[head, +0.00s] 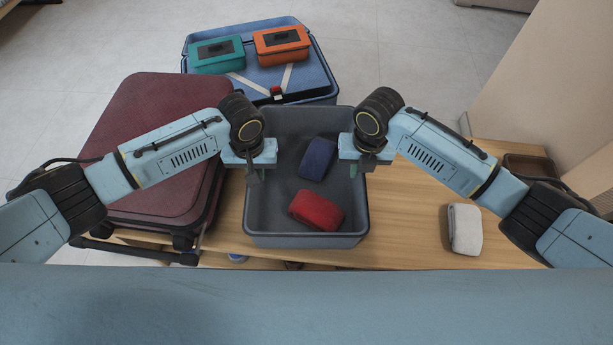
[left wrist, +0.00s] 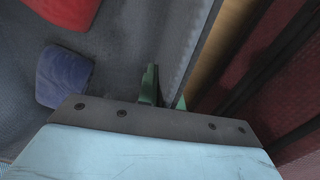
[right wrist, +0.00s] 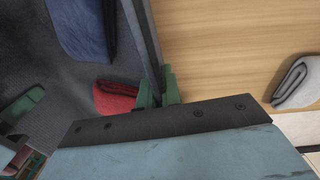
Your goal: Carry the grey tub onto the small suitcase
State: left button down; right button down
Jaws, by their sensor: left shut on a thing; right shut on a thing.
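The grey tub (head: 300,240) stands in the middle of the head view, over the wooden table, with a dark blue folded cloth (head: 317,158) and a red folded cloth (head: 316,210) inside. My left gripper (head: 254,172) is shut on the tub's left wall, and the wall shows between its fingers in the left wrist view (left wrist: 165,95). My right gripper (head: 364,165) is shut on the tub's right wall, also seen in the right wrist view (right wrist: 158,90). The small suitcase, dark red (head: 150,130), lies flat left of the tub. I cannot tell whether the tub touches the table.
An open blue suitcase (head: 327,85) behind the tub holds a teal box (head: 216,55) and an orange box (head: 282,45). A folded grey-white cloth (head: 465,229) lies on the wooden table (head: 415,235) at right. A brown tray (head: 527,167) sits at the far right.

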jog(key=shift+r, duration=0.15)
